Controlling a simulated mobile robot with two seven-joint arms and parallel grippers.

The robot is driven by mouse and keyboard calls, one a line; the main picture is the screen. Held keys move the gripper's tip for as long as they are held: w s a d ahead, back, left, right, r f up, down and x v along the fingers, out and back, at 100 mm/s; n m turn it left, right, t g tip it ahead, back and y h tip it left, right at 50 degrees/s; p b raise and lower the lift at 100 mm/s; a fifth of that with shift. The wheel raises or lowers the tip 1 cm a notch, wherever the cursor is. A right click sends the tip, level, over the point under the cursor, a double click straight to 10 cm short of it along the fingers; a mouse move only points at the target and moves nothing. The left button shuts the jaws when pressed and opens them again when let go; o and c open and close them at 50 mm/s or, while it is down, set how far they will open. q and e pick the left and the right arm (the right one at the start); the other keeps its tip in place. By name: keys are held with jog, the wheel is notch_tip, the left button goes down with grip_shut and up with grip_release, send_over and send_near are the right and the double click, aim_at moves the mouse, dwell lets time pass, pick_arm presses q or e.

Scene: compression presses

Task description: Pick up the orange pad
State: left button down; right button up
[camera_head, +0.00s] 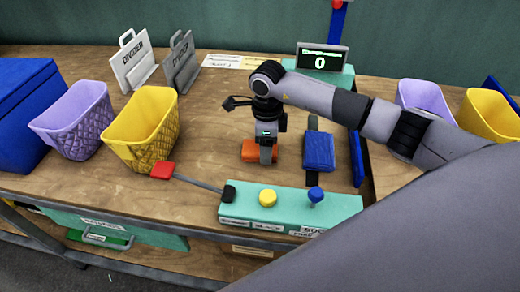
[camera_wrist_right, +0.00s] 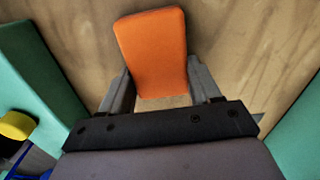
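The orange pad (camera_head: 249,151) lies at the middle of the wooden table, partly hidden by my right gripper in the head view. The right gripper (camera_head: 267,158) points down at it. In the right wrist view the pad (camera_wrist_right: 152,50) sits between the two fingers of the right gripper (camera_wrist_right: 160,85). The fingers meet both long edges near its closer end, with no clear gap on either side. I cannot tell whether the pad is clear of the table. My left gripper is not in view.
A blue pad (camera_head: 319,150) lies right of the gripper. A teal press base (camera_head: 290,206) with a red-ended lever (camera_head: 163,171) stands in front. A yellow basket (camera_head: 143,128) and a purple basket (camera_head: 75,121) stand left. A counter display (camera_head: 321,60) stands behind.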

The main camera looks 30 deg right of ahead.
jog(key=shift+r, duration=0.1)
notch_tip(320, 180, up, 20)
jog(key=shift+b, duration=0.4)
dwell(0.3)
jog(key=o, duration=0.5)
jog(key=shift+c, duration=0.2)
jog(key=c, duration=0.4)
